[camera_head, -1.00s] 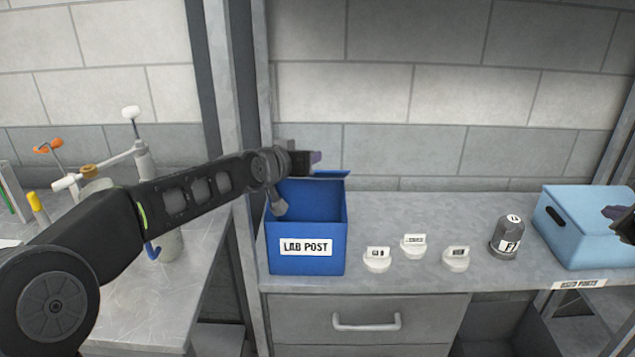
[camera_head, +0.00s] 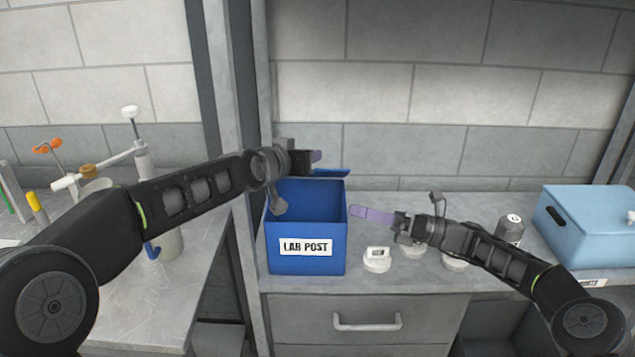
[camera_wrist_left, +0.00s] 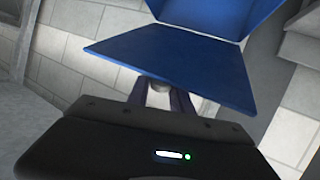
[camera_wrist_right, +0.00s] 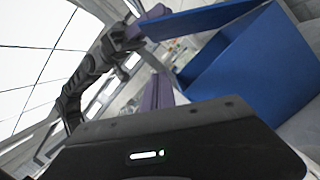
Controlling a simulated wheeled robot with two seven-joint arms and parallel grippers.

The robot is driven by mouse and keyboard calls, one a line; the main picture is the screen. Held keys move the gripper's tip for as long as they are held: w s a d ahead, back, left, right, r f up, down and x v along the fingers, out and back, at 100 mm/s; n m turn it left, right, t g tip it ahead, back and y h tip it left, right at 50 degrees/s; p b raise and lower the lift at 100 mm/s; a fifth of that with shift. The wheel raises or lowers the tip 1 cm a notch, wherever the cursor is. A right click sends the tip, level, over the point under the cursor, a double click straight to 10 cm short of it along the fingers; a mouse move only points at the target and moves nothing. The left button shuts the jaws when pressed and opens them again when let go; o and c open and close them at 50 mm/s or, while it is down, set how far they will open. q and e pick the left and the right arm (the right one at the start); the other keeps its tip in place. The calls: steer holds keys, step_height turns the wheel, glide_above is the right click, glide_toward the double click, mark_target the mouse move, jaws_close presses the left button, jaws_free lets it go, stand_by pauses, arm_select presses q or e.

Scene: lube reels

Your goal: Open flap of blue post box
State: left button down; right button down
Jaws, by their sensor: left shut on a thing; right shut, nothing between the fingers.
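The blue post box (camera_head: 307,222) labelled LAB POST stands on the bench with its top open and its inside partly visible. Its flap (camera_head: 332,173) is raised at the back; it fills the upper part of the left wrist view (camera_wrist_left: 165,60). My left gripper (camera_head: 315,157) is shut on the flap, its fingers partly hidden behind the panel in the left wrist view. My right gripper (camera_head: 358,213) is shut and empty, its purple fingers pointing left just beside the box's right side. The box and raised flap also show in the right wrist view (camera_wrist_right: 230,75).
White labelled caps (camera_head: 377,261) sit on the bench right of the box, some partly behind my right arm. A grey bottle (camera_head: 511,230) and a light blue bin (camera_head: 590,225) stand further right. A metal post (camera_head: 226,120) rises left of the box.

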arm_select(q)
steer(key=shift+f, duration=0.2)
steer(key=shift+f, duration=0.1)
arm_select(e)
steer(key=w+a+r, duration=0.3)
steer(key=a+r, duration=0.2)
steer(key=a, duration=0.4)
steer(key=shift+w+a, duration=0.3)
steer(key=shift+w, duration=0.1)
steer(key=shift+r, duration=0.15)
